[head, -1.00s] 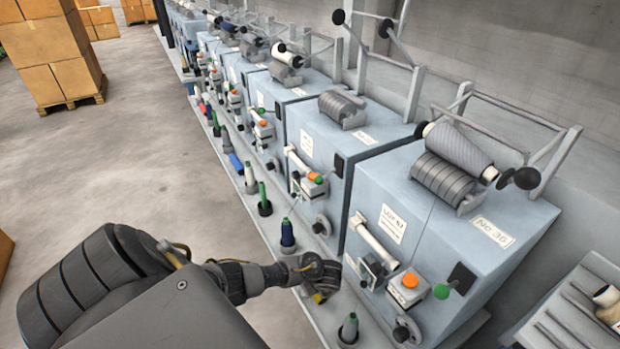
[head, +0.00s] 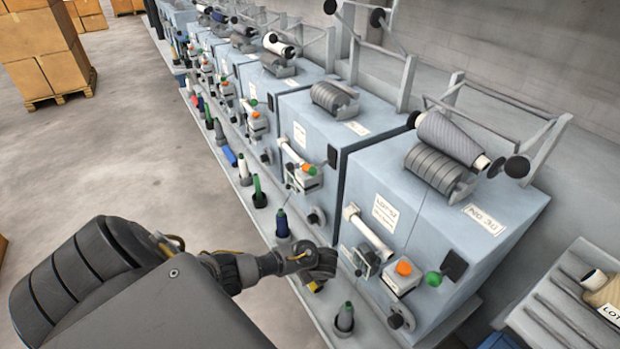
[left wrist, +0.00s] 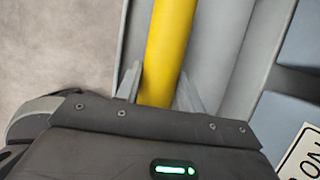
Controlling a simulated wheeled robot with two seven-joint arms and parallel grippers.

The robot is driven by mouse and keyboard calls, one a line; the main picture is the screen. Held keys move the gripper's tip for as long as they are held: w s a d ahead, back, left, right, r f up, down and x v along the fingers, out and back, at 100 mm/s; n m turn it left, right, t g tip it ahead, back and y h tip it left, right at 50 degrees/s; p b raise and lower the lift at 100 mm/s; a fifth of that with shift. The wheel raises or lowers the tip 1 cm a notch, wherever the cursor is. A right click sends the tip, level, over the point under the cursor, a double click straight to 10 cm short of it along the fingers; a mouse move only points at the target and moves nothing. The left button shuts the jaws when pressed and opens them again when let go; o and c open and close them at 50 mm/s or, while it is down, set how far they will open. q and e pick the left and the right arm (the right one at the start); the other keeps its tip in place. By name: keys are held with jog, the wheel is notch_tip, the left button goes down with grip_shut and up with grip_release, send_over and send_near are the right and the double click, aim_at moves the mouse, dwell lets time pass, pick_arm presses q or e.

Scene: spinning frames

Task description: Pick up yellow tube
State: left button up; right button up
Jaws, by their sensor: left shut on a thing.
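The yellow tube (left wrist: 170,45) runs up from between the fingers of my left gripper (left wrist: 160,88) in the left wrist view. The fingers are shut on it, one on each side. In the head view my left gripper (head: 318,275) is over the ledge in front of the nearest machine. Only a small bit of yellow (head: 316,286) shows under it there; the rest of the tube is hidden by the gripper. My right gripper is not in view.
A dark green-tipped bobbin (head: 345,318) stands on the ledge just right of my left gripper. A blue bobbin (head: 282,224) stands beyond it. The blue-grey machine (head: 440,240) with knobs and levers rises close on the right.

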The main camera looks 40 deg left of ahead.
pick_arm(q)
jog(key=s+d+r+p, duration=0.4)
jog(key=s+d+r, duration=0.5)
jog(key=d+r, duration=0.1)
jog(key=shift+s+r, duration=0.4)
jog(key=shift+r, duration=0.5)
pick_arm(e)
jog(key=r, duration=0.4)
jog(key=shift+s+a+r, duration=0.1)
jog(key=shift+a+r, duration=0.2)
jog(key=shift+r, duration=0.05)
